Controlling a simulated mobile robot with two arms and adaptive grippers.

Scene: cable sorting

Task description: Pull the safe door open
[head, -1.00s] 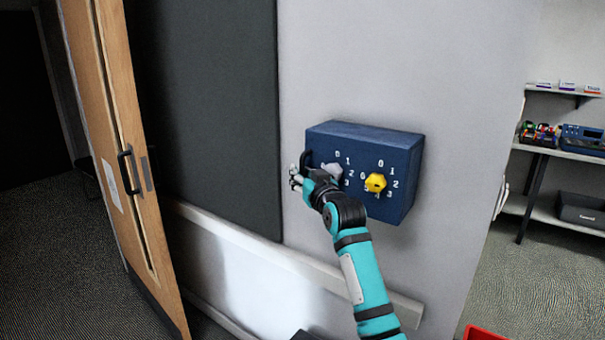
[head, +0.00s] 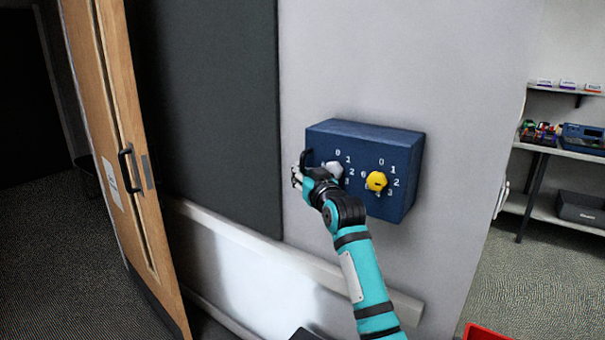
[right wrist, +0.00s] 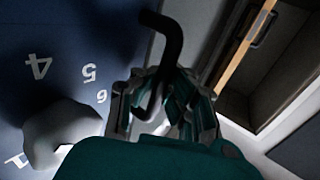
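The safe (head: 350,135) is a dark blue box on the grey wall, its front door flat with the box and no gap showing. A grey dial (head: 334,168) and a yellow dial (head: 376,181) sit on the front, ringed by white numbers. The black handle (head: 305,160) is at the door's left edge. My right gripper (head: 297,177) is at this handle. In the right wrist view the hooked black handle (right wrist: 172,38) runs down between the fingers of my right gripper (right wrist: 165,95); whether they press on it is unclear. My left gripper is out of view.
A wooden door (head: 115,130) with a black handle stands at the left, beside a dark wall panel (head: 215,110). A pale rail (head: 260,255) runs below the safe. Shelves (head: 555,150) with equipment are at the right. A red edge (head: 483,332) shows at the bottom.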

